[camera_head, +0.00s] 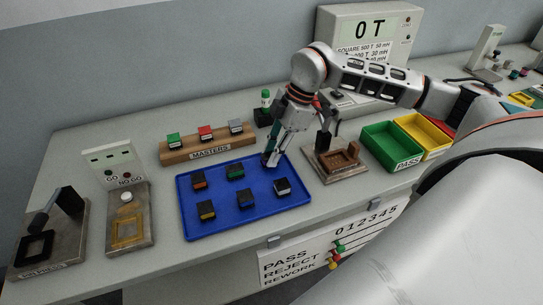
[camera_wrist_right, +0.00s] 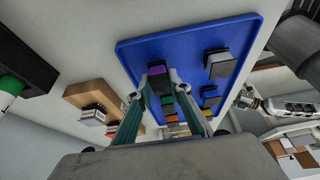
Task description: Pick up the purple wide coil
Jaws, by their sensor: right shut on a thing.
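The purple wide coil (camera_wrist_right: 157,70) is a dark block with a purple face. In the right wrist view it sits between the fingertips of my right gripper (camera_wrist_right: 158,82), which is shut on it. In the head view my right gripper (camera_head: 270,160) points down at the back right corner of the blue tray (camera_head: 218,229), and its fingers mostly hide the coil. I cannot tell whether the coil still touches the tray. My left gripper is not in view.
Several other dark coils stay on the tray, including an orange one (camera_head: 199,181) and a green one (camera_head: 235,171). Behind is the wooden MASTERS block (camera_head: 208,149). Right of the tray are a brown fixture (camera_head: 338,160) and the green PASS bin (camera_head: 390,146).

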